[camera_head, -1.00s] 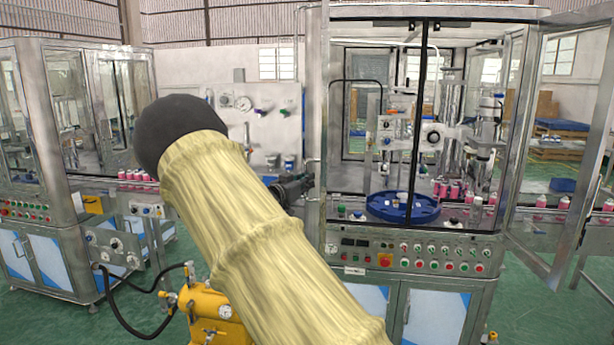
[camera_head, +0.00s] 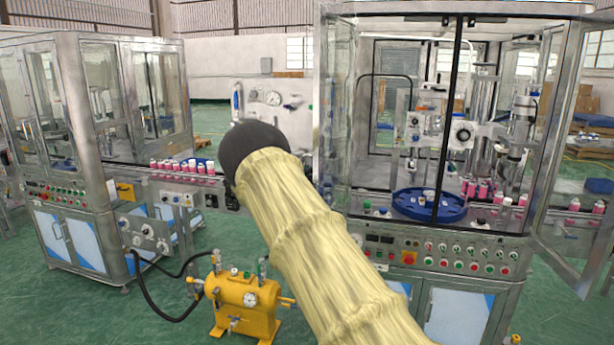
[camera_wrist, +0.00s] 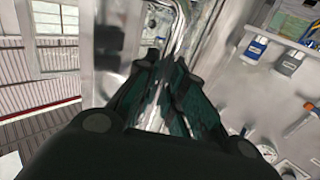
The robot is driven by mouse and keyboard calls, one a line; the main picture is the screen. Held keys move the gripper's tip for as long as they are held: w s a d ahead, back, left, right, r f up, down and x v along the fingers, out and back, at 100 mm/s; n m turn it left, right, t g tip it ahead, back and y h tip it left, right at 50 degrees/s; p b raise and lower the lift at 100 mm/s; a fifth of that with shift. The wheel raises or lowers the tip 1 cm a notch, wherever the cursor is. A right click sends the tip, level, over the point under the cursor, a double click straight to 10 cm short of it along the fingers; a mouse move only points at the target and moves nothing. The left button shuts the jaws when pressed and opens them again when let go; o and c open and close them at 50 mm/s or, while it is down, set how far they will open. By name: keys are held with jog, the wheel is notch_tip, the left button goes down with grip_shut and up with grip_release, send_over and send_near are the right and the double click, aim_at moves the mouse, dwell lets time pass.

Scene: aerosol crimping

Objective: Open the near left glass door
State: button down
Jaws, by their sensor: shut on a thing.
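The near left glass door (camera_head: 336,105) belongs to the glass-walled machine at the right in the head view. It stands swung outward, a narrow metal-framed pane seen at a steep angle. My gripper (camera_wrist: 168,75) is in the wrist view, its two dark fingers closed around a narrow metal piece that looks like the door's handle or frame edge. The fingers cover most of that piece.
The right glass door (camera_head: 575,150) stands wide open. Inside the machine are a blue round table (camera_head: 430,207) and pink cans. A yellow pressure unit (camera_head: 245,305) with a black hose stands on the green floor at lower left. Another glass machine (camera_head: 110,150) stands at left.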

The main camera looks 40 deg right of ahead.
jog(key=shift+w+a+f, duration=0.1)
jog(key=shift+w+a, duration=0.05)
jog(key=shift+w, duration=0.15)
jog(key=c, duration=1.5)
grip_release()
jog(key=a, duration=0.8)
jog(key=w+a, duration=0.1)
jog(key=a, duration=0.3)
jog(key=shift+w, duration=0.1)
